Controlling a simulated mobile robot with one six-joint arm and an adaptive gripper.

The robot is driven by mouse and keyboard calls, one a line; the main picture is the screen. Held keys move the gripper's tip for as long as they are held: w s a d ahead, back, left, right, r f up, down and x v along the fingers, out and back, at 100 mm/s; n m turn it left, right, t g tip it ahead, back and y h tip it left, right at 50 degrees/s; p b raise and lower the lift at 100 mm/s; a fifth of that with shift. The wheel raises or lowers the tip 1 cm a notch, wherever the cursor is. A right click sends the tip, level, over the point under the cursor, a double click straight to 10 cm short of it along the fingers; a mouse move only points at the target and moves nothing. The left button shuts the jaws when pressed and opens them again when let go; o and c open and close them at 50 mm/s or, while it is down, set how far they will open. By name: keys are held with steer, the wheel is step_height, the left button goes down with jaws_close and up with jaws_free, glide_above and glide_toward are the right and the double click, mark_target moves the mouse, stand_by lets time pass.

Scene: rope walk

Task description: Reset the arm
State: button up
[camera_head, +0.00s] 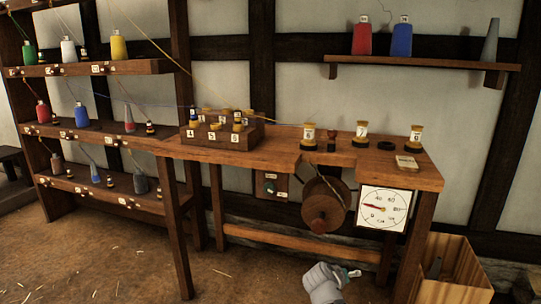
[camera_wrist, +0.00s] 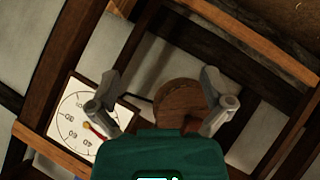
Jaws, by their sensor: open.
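My gripper (camera_wrist: 160,95) is open and empty in the wrist view, its two grey fingers spread apart. Between and beyond them is the round wooden wheel (camera_wrist: 178,100) under the bench, with the white dial (camera_wrist: 78,112) to its left. In the head view part of my arm (camera_head: 327,283) shows at the bottom, in front of the bench and low down. The fingertips cannot be made out there. Nothing is seen in contact with the gripper.
The wooden bench (camera_head: 270,159) carries a stepped block (camera_head: 222,138) and several numbered spools. The wheel (camera_head: 325,205) and dial (camera_head: 384,208) are below it. A wooden bin (camera_head: 453,285) stands at lower right. A rack (camera_head: 90,130) of coloured spools is at left. The floor (camera_head: 110,265) in front is clear.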

steer(key=s+a+f+g+y+p, duration=0.1)
steer(key=s+a+g+y+p, duration=0.25)
steer(key=s, duration=0.25)
steer(key=s+a+f+g+y+p, duration=0.1)
steer(key=s+a+g+y+p, duration=0.1)
steer(key=s+a+g+y, duration=0.25)
step_height(320, 180, up, 38)
steer(key=s+d+p, duration=0.1)
steer(key=d+p, duration=0.1)
steer(key=p, duration=3.5)
steer(key=shift+f+n, duration=0.25)
steer(key=shift+n, duration=0.15)
